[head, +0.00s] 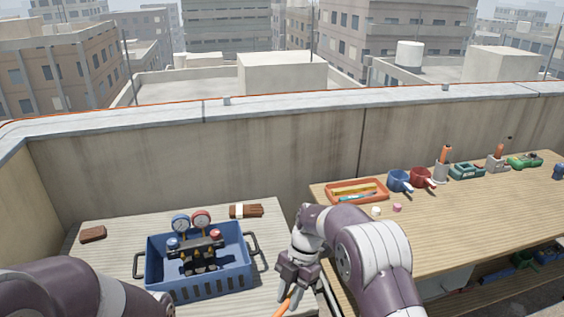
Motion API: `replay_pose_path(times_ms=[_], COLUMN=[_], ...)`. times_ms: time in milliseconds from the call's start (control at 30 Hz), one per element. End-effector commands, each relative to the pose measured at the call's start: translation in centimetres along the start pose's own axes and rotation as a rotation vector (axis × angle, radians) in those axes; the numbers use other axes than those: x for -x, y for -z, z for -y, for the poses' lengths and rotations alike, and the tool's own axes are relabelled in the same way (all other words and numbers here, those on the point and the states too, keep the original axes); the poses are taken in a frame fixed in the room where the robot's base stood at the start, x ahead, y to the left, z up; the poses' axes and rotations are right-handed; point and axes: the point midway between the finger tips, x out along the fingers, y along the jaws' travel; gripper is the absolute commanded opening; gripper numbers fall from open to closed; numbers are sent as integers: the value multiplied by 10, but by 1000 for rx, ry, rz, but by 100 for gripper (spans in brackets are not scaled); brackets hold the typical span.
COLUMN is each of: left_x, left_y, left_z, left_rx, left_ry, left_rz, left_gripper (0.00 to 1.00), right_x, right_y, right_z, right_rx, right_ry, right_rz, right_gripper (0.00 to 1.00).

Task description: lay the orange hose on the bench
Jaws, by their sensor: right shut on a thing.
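The orange hose (283,306) shows only as a short piece at the bottom edge of the head view; the rest is out of the picture. My right gripper (292,287) is shut on it, over the gap side of the left table's right edge. The long wooden bench (450,227) stands on the right, with clear wood along its front half. My right forearm hides part of its left end. My left arm comes in at the lower left, and its gripper is out of view.
A blue crate (215,283) with a gauge manifold (194,248) stands on the left table (120,215). Along the bench's back are an orange tray (357,191), a blue cup (400,181), a red cup (422,177) and other small items. A parapet wall runs behind.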

Motion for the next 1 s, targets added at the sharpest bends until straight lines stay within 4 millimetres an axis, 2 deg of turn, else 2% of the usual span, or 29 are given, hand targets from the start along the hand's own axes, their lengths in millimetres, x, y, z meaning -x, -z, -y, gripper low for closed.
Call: replay_pose_path(times_ms=[167,367,567,900,1000], left_x=[0,0,0,0,0], left_y=[0,0,0,0,0], left_z=[0,0,0,0,0], left_rx=[0,0,0,0,0], left_ry=[0,0,0,0,0], left_rz=[0,0,0,0,0], left_gripper=[50,50,50,50,50], right_x=[2,2,3,4,4], right_y=[-6,-19,-39,-79,-89], right_z=[10,30,59,117,129], right_rx=[-141,-438,-889,-1807,-2008], right_ry=[-58,-180,-365,-740,-824], right_rz=[-1,-2,-4,-5,-5], right_gripper=[0,0,0,0,0])
